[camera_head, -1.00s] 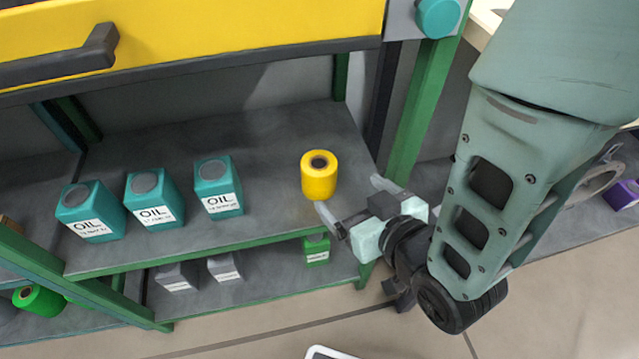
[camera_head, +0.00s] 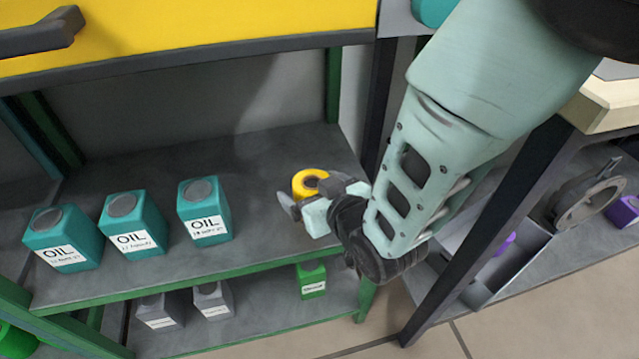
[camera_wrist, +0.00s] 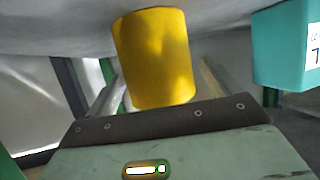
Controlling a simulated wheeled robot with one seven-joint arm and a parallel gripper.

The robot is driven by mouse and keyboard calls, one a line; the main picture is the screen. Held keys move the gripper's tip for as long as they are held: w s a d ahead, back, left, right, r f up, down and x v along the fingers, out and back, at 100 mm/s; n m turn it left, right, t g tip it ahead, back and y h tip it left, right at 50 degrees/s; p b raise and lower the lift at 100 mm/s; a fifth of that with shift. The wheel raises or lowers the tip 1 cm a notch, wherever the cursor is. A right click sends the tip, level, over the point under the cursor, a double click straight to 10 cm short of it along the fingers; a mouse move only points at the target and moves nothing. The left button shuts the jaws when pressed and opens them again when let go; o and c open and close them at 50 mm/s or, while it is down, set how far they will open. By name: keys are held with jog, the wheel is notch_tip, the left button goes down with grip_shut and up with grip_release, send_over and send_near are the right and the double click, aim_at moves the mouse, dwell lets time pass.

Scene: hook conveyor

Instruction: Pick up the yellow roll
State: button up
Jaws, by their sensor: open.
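The yellow roll (camera_head: 307,181) stands on the upper grey shelf of the green rack, at its right end. In the head view my gripper (camera_head: 312,196) is right in front of it and hides its lower part. In the wrist view the yellow roll (camera_wrist: 153,58) fills the middle, just beyond the gripper's dark palm edge. My gripper (camera_wrist: 160,85) is open, with one finger on each side of the roll. I cannot tell whether either finger touches it.
Teal oil cans (camera_head: 204,211) stand in a row to the left on the same shelf. One can (camera_wrist: 285,45) shows at the right of the wrist view. A yellow drawer (camera_head: 190,30) overhangs the shelf. A dark rack post (camera_head: 490,225) stands right of my arm.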

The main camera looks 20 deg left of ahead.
jog(key=shift+w+a, duration=0.1)
jog(key=shift+c, duration=0.3)
jog(key=c, duration=1.1)
